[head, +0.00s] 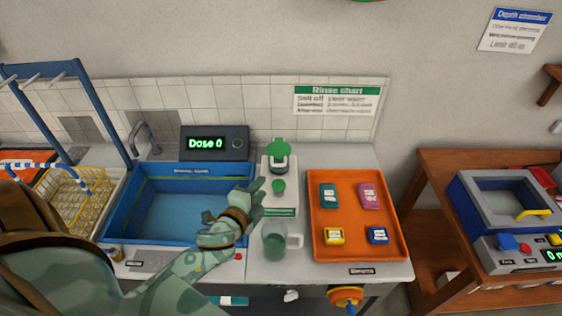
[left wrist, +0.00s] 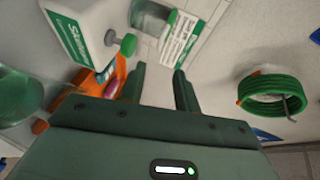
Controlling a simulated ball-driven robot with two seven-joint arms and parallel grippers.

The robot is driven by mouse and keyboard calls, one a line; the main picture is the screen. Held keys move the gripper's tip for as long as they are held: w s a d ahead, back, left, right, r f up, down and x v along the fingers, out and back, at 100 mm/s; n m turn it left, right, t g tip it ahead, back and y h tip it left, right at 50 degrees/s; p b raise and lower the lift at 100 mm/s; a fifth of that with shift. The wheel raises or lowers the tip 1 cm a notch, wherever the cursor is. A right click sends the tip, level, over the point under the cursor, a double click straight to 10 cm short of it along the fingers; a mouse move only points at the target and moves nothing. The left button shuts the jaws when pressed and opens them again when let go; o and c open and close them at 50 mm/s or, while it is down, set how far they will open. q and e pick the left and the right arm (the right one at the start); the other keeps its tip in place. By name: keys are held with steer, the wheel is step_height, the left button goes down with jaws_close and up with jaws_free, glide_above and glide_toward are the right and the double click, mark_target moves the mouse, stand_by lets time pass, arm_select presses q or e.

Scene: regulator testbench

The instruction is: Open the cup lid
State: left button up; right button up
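A clear greenish cup (head: 275,241) with a pale handle stands on the counter, left of the orange tray; I cannot make out a separate lid on it. A see-through green shape at the left edge of the left wrist view may be this cup. My left gripper (head: 257,190) is above the counter by the blue basin's right edge, behind the cup and apart from it. In the left wrist view its two fingers (left wrist: 160,82) stand apart with nothing between them. My right gripper is not in view.
A white dispenser (head: 279,176) with a green top and knob stands just right of my left gripper. The orange tray (head: 318,215) holds several small coloured packs. The blue basin (head: 180,170) lies left. A grey-blue chamber (head: 465,215) stands on the right table.

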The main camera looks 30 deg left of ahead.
mark_target(279, 166)
arm_select(q)
steer(key=b+x, duration=0.1)
steer(key=x, duration=1.2)
steer(key=shift+w, duration=0.4)
steer(key=shift+s+f, duration=0.1)
steer(key=shift+s, duration=0.05)
jaws_close()
